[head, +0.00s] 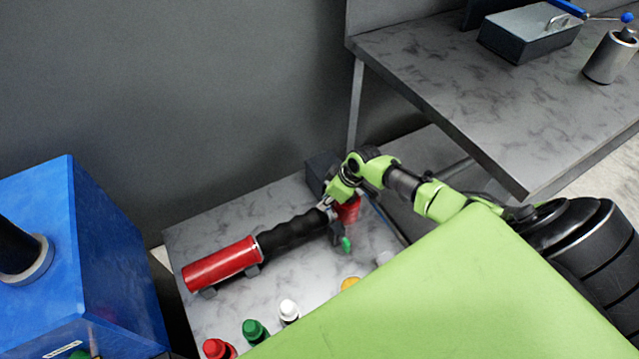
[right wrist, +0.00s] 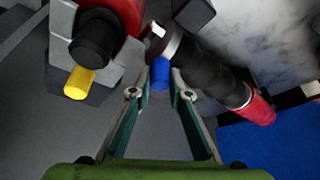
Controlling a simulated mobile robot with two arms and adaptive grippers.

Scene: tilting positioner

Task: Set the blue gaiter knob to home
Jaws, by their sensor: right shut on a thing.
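The blue knob (right wrist: 161,73) shows in the right wrist view beside the end of a black ribbed gaiter (right wrist: 207,70). The gaiter ends in a red cylinder (right wrist: 257,110). My right gripper (right wrist: 161,80) is shut on the blue knob, one finger on each side. In the head view the black gaiter (head: 293,232) and red cylinder (head: 220,263) lie along the marbled table, and my right gripper (head: 328,203) is at the gaiter's far right end. The knob itself is hidden there. My left gripper is not in view.
A red part (head: 348,209) and a green-tipped piece (head: 347,244) stand close to the gripper. A yellow peg (right wrist: 80,82) shows beside it. White (head: 289,310), green (head: 254,330) and red (head: 218,349) knobs line the front. A blue box (head: 120,270) stands left.

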